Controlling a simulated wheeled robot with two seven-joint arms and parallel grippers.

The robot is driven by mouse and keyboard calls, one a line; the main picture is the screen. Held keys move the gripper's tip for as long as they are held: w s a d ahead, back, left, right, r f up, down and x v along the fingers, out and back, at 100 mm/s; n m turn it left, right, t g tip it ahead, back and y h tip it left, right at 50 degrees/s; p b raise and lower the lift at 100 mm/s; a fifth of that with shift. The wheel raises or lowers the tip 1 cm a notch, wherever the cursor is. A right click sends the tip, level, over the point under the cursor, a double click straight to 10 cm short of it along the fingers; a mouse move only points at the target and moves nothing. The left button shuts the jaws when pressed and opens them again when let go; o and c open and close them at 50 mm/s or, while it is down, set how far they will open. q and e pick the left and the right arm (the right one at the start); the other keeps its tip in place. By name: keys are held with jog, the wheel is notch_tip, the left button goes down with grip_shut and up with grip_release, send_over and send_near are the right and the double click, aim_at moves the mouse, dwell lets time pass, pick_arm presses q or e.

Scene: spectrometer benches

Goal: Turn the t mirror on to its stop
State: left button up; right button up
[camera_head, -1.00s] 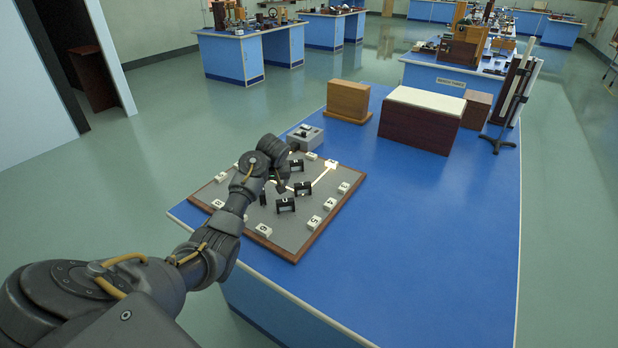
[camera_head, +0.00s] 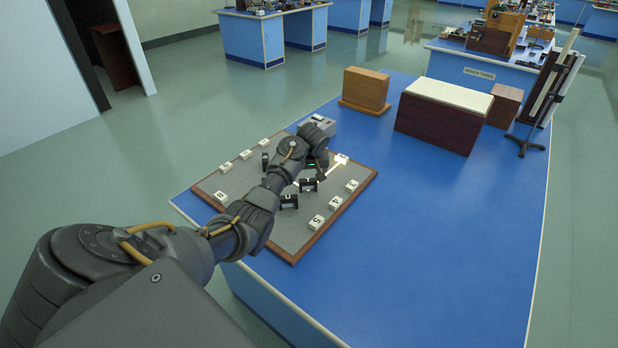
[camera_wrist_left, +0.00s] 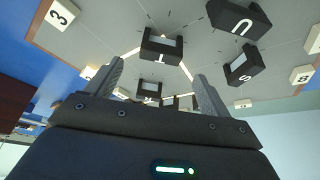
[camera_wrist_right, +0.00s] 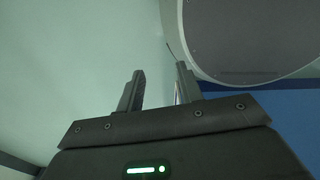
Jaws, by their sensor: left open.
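The board (camera_head: 235,205) carries several black mirror blocks. In the left wrist view the block nearest the middle (camera_wrist_left: 160,48) has a white mark that looks like a T, though its reading is not certain. A U block (camera_wrist_left: 238,22) and an S block (camera_wrist_left: 240,65) stand to its right. Another small dark block (camera_wrist_left: 150,89) shows between the fingers, its mark too small to read. My left gripper (camera_wrist_left: 158,70) is open above the board, near its far right part, with nothing clearly between its fingers. My right gripper (camera_wrist_right: 160,68) is apart-fingered and empty, away from the board.
Numbered white tiles (camera_head: 317,222) line the board's edges, and a bright line crosses it. A wooden block (camera_head: 366,90) and a white-topped dark box (camera_head: 447,112) stand farther back. The blue table (camera_head: 430,220) is clear at right.

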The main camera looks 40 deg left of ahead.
aim_at(308, 180)
pick_arm(q)
jog(key=shift+x, duration=2.7)
jog(key=shift+r, duration=0.1)
jog(key=c, duration=1)
